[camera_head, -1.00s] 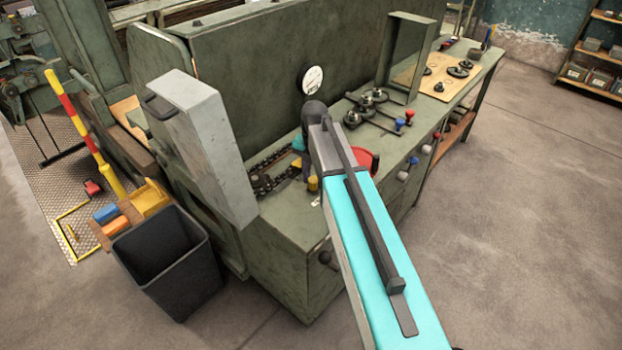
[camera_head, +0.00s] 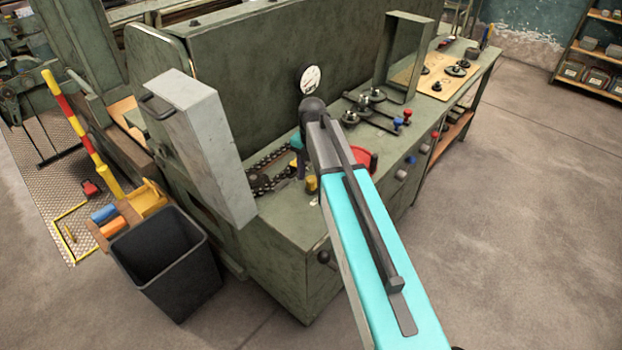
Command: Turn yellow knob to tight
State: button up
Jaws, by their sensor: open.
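A small yellow knob (camera_head: 311,184) stands on the green bench top, just left of my arm. My arm's long turquoise link crosses the view from the lower right and ends in a dark joint above the bench. Below that joint, a teal part and the dark end of my gripper (camera_head: 302,168) show in part, pointing down close to the yellow knob. The gripper is open. The arm covers part of it, and I cannot tell whether its fingers are around the knob or beside it. The knob's markings are too small to read.
A chain (camera_head: 268,180) lies left of the knob. A red round part (camera_head: 368,159) is partly behind my arm. A tall grey box (camera_head: 212,150) stands at the left corner. A round gauge (camera_head: 310,79) is on the back panel. A black bin (camera_head: 185,285) stands on the floor.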

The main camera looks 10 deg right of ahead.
aim_at(312, 179)
notch_tip(312, 179, up, 13)
jog(key=b, duration=0.2)
dwell(0.6)
dwell(0.5)
